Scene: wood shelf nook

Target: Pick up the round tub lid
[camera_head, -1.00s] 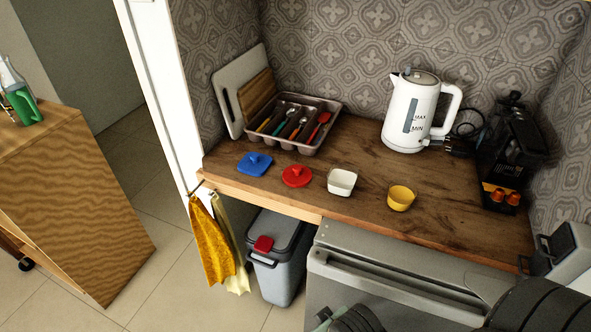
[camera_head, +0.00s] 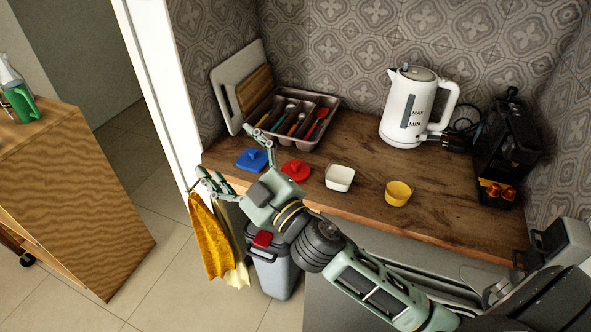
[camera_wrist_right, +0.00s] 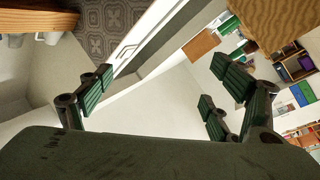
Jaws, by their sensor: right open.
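The round lid is red with a knob (camera_head: 295,170) and lies on the wooden counter, between a blue square lid (camera_head: 247,159) and a white square tub (camera_head: 339,179). A yellow round tub (camera_head: 397,194) stands farther right. My right gripper (camera_head: 227,153) is open and empty, near the counter's front left edge. Its fingers are spread around the view of the blue lid, left of the red lid; it partly covers the blue lid, and I cannot tell its exact height. In the right wrist view the open fingers (camera_wrist_right: 157,82) have nothing between them, and no lid shows. My left gripper is not in view.
A cutlery tray (camera_head: 330,101) and cutting boards (camera_head: 229,93) stand behind the lids. A white kettle (camera_head: 398,108) and a black coffee machine (camera_head: 508,140) stand to the right. Yellow cloths (camera_head: 208,240) hang at the front left; a grey bin (camera_head: 275,277) stands below.

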